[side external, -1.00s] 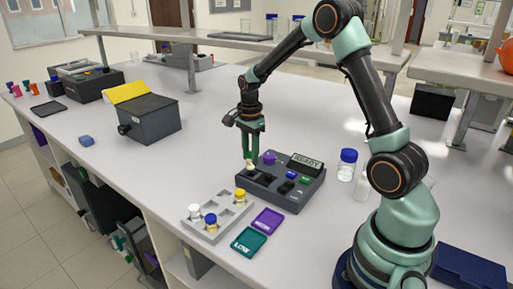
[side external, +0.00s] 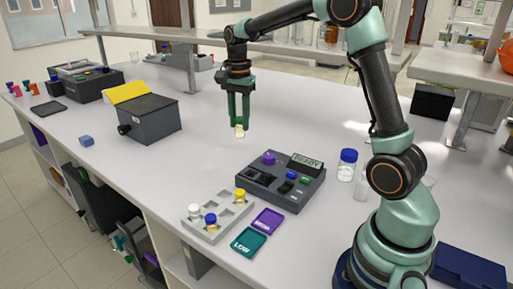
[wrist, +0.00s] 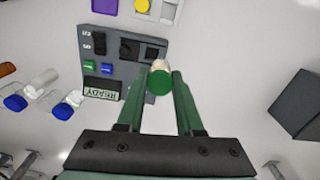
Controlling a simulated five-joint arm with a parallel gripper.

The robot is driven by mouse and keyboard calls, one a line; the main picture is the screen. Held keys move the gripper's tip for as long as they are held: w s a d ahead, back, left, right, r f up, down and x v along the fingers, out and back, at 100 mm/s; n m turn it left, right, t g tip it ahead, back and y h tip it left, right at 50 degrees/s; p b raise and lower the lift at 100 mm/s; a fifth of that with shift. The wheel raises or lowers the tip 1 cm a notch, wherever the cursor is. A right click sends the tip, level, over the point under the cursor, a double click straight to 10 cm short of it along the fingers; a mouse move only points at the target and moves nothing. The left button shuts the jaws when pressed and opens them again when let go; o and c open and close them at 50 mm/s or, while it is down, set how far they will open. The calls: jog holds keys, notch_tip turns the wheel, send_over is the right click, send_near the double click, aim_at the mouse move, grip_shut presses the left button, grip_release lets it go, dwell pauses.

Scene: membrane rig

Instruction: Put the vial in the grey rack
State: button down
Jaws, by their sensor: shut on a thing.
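My gripper (side external: 239,122) is shut on a small vial (side external: 239,131) and holds it in the air above and behind the device. In the wrist view the vial (wrist: 158,83) shows a green end and a cream end between the fingertips. The grey rack (side external: 229,226) lies on the bench in front of the device. It holds a white-capped vial (side external: 194,210), a blue-capped vial (side external: 210,219) and a yellow-capped vial (side external: 239,194). Its other slots look empty. Part of the rack (wrist: 155,15) shows at the top of the wrist view.
A dark device with a READY display (side external: 306,164) stands just behind the rack. Purple (side external: 267,221) and teal (side external: 249,242) plates lie to the rack's right. A blue-capped bottle (side external: 347,165) stands right of the device. A dark box (side external: 150,120) stands left. Bench between is clear.

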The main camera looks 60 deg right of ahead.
jog(key=shift+w+a+f+n, duration=0.1)
jog(key=shift+a+f+n, duration=1.25)
jog(key=shift+f, duration=1.1)
jog(key=shift+w+a+f+n, duration=0.1)
jog(key=shift+a+f+n, duration=1.2)
jog(key=shift+f, duration=1.2)
jog(key=shift+a+f+n, duration=1.05)
jog(key=shift+f+n, duration=0.6)
jog(key=shift+f, duration=0.8)
jog(key=shift+f, duration=1.4)
jog(key=shift+c, duration=1.8)
grip_release()
jog(key=shift+r, duration=0.1)
jog(key=shift+r, duration=2.95)
